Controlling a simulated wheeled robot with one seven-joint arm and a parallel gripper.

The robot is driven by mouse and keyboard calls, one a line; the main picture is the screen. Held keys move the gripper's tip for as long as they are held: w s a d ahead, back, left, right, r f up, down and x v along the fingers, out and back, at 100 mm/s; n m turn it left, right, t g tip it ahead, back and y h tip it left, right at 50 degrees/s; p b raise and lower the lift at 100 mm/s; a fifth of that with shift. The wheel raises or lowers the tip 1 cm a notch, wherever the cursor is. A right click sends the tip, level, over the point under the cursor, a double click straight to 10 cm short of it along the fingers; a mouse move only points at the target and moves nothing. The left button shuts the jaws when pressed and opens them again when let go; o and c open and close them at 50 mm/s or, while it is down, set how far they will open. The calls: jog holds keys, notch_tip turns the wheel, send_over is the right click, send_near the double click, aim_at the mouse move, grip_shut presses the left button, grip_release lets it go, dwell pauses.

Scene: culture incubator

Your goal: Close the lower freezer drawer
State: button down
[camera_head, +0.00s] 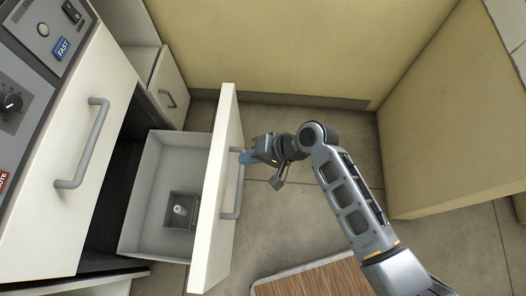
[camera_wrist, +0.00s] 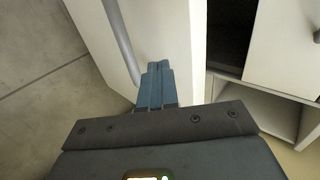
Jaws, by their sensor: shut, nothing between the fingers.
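The lower drawer (camera_head: 150,200) is pulled out of the cabinet, with a white front panel (camera_head: 215,190) and a grey bar handle on its outer face. A small grey box with a pale round item sits inside it. My gripper (camera_head: 245,157) is at the outer face of the front panel, by the far part of the handle. In the wrist view the shut blue fingertips (camera_wrist: 157,68) are close to the panel (camera_wrist: 170,35), beside the handle (camera_wrist: 121,42). I cannot tell whether they touch it. The fingers hold nothing.
An upper drawer front with a handle (camera_head: 84,150) and a control panel (camera_head: 38,50) stand at the left. A smaller cabinet (camera_head: 168,88) is behind the drawer. Yellowish walls (camera_head: 280,45) bound the back and right. A wooden board (camera_head: 310,280) lies on the open tiled floor.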

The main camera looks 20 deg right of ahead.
aim_at(223, 158)
jog(key=shift+w+a+r, duration=0.1)
jog(key=shift+w+a, duration=0.15)
jog(key=shift+a, duration=0.4)
jog(key=shift+w+a+f, duration=0.1)
jog(key=shift+w+a, duration=0.1)
jog(key=shift+a, duration=0.4)
jog(key=shift+w+a+r, duration=0.1)
jog(key=shift+w+a, duration=0.15)
jog(key=shift+a, duration=0.4)
jog(key=shift+w+a, duration=0.2)
jog(key=shift+a, duration=0.35)
jog(key=w+a+b, duration=0.4)
jog(key=w+a, duration=0.1)
jog(key=a, duration=0.9)
jog(key=w+a+b, duration=0.4)
jog(key=w+a, duration=0.1)
jog(key=a, duration=0.9)
jog(key=shift+b, duration=0.4)
jog(key=shift+w+a+r, duration=0.1)
jog(key=shift+a+r, duration=0.05)
jog(key=shift+r, duration=0.05)
